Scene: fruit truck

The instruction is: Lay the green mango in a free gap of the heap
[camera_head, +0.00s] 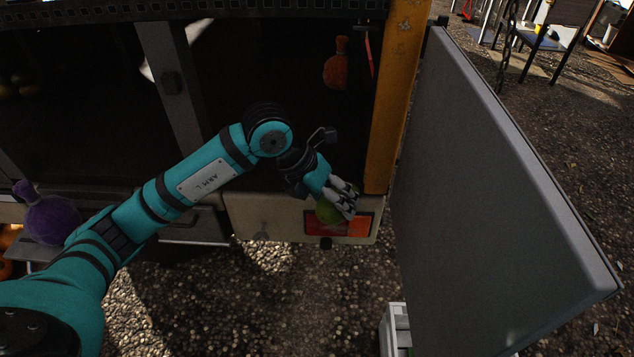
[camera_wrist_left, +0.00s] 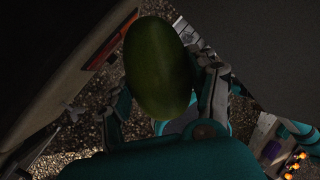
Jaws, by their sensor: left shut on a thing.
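The green mango (camera_head: 328,212) is held in my left gripper (camera_head: 342,200), in front of the light-coloured lower edge of the truck. In the left wrist view the mango (camera_wrist_left: 157,68) is large and oval, and the gripper's fingers (camera_wrist_left: 165,95) close on it from both sides. The fingers partly hide the mango in the head view. The mango is above the gravel, apart from any other fruit. No heap shows clearly near it. My right gripper is not in view.
A grey panel (camera_head: 490,190) stands open right of the orange post (camera_head: 392,100). A purple bottle-shaped thing (camera_head: 52,218) sits at left. An orange one (camera_head: 337,68) is inside the dark truck. A pale crate (camera_head: 396,330) stands on the gravel. Orange fruit (camera_wrist_left: 293,163) shows in the left wrist view.

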